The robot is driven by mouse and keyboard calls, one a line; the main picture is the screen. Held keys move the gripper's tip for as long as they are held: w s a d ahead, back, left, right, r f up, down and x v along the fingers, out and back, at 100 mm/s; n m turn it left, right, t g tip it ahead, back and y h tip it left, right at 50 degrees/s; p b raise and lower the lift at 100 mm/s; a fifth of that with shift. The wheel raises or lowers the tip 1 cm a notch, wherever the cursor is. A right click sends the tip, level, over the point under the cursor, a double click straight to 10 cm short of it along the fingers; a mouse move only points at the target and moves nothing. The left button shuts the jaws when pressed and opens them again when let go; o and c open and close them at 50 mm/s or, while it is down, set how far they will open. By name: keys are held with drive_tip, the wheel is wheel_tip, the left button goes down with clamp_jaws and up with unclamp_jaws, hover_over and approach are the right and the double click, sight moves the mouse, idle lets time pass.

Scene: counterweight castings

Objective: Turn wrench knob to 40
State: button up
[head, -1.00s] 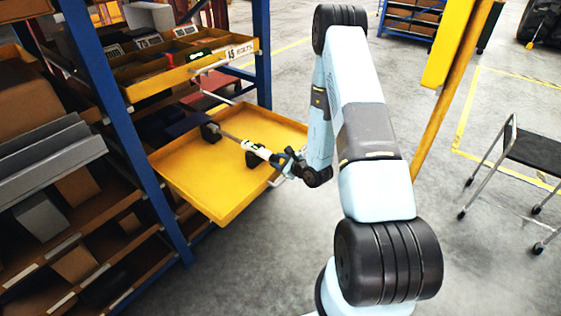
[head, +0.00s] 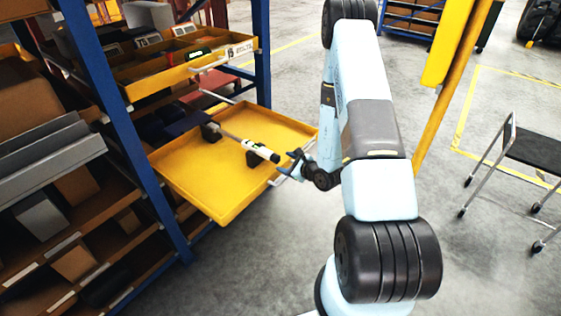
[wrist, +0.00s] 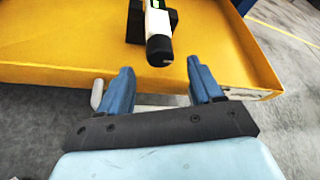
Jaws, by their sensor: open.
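The wrench (head: 250,146) lies across two black supports in the yellow pulled-out drawer (head: 195,195). Its white handle ends in a black knob (head: 274,158) that points towards my gripper (head: 294,163). In the wrist view the knob (wrist: 159,50) is just beyond and between my two blue fingertips (wrist: 162,80). A green display strip shows on the handle, but its number is too small to read. My gripper is open and empty, apart from the knob.
The drawer's front edge and white handle (wrist: 97,94) are close to my fingers. Above it is another open yellow drawer (head: 180,75) in the blue-framed rack (head: 140,165). A black-topped cart (head: 540,150) stands right on clear floor.

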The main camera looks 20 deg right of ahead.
drive_tip(key=v, duration=0.8)
drive_tip(key=shift+s, duration=0.25)
drive_tip(key=shift+d+r, duration=0.1)
drive_tip(key=shift+r, duration=0.05)
drive_tip(key=s+a+r+n+g+y, duration=0.25)
drive_tip(key=a+r+n, duration=0.25)
drive_tip(key=r, duration=0.3)
drive_tip(key=s+a+r+n+g+y, duration=0.25)
drive_tip(key=a+r+n+g, duration=0.2)
drive_tip(key=r, duration=0.45)
drive_tip(key=s+a+r+n+g+y, duration=0.2)
drive_tip(key=s+a+r+n+g, duration=0.1)
drive_tip(key=a+r+n, duration=0.4)
drive_tip(key=s+d+r+n+t+h, duration=0.1)
drive_tip(key=s+d+r+n+h, duration=0.3)
drive_tip(key=s+r, duration=0.4)
drive_tip(key=s+d+r+n+t+h, duration=0.2)
drive_tip(key=s+d+r+n+h, duration=0.2)
drive_tip(key=s+d+r+h, duration=0.3)
wheel_tip(320, 180, up, 3)
drive_tip(key=shift+s+r+n+h, duration=0.2)
drive_tip(key=shift+s+n+h, duration=0.25)
drive_tip(key=shift+h, duration=0.65)
drive_tip(key=shift+s, duration=0.1)
